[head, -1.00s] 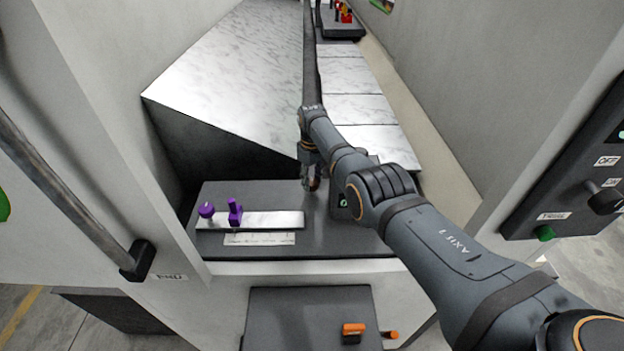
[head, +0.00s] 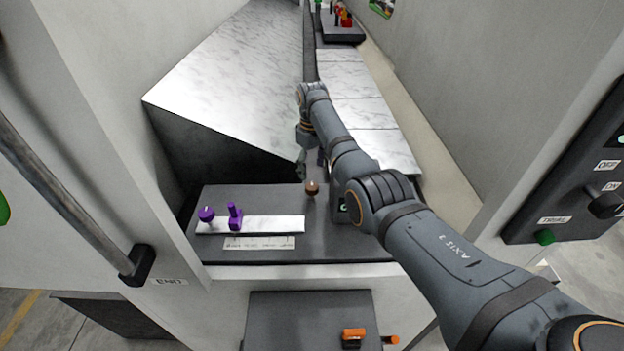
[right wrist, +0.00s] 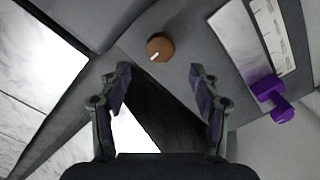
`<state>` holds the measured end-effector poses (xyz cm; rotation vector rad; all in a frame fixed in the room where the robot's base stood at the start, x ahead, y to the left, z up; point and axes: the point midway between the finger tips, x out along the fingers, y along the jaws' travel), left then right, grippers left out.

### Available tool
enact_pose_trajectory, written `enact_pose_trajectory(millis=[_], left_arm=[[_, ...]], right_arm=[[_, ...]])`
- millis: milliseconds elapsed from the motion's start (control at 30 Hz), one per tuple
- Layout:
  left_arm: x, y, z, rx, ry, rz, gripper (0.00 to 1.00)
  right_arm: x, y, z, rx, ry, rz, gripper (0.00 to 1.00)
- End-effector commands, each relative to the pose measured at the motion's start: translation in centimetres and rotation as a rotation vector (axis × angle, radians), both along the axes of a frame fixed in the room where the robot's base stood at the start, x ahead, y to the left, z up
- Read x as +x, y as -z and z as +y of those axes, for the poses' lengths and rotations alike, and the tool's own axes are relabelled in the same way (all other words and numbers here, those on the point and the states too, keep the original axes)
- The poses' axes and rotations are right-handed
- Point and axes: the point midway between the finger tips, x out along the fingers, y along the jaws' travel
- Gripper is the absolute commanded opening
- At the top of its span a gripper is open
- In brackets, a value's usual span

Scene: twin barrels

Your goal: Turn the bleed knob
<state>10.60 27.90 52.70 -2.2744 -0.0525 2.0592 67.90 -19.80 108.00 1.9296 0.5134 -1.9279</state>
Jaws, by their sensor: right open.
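A round brown knob (head: 311,188) stands on the dark panel, right of the white strip. In the right wrist view the brown knob (right wrist: 160,47) shows a white pointer mark on its lower left side. I take it for the bleed knob; no label on it is readable. My right gripper (head: 311,166) is open and empty, just above and behind the knob in the head view. In the right wrist view the knob lies beyond the open fingertips (right wrist: 159,72), apart from them. My left gripper is not in view.
Walls flank the panel. An orange part (head: 353,334) lies below.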

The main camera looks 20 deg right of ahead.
Motion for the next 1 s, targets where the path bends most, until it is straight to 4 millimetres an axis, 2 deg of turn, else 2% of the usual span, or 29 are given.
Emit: enact_pose_trajectory(millis=[100,267,767,867,1000], left_arm=[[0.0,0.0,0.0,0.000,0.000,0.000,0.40],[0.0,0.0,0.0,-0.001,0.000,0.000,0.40],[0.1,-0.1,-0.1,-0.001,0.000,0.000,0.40],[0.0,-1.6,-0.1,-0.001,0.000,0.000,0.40],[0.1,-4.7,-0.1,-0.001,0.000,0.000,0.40]], right_arm=[[0.1,-2.6,0.0,0.000,0.000,-0.002,0.63],[0.0,-4.5,0.0,0.000,-0.001,0.000,0.63],[0.0,-5.1,0.0,0.000,0.000,0.000,0.63],[0.0,-6.6,0.0,0.000,0.000,0.000,0.63],[0.0,-9.7,0.0,0.000,0.000,0.000,0.63]])
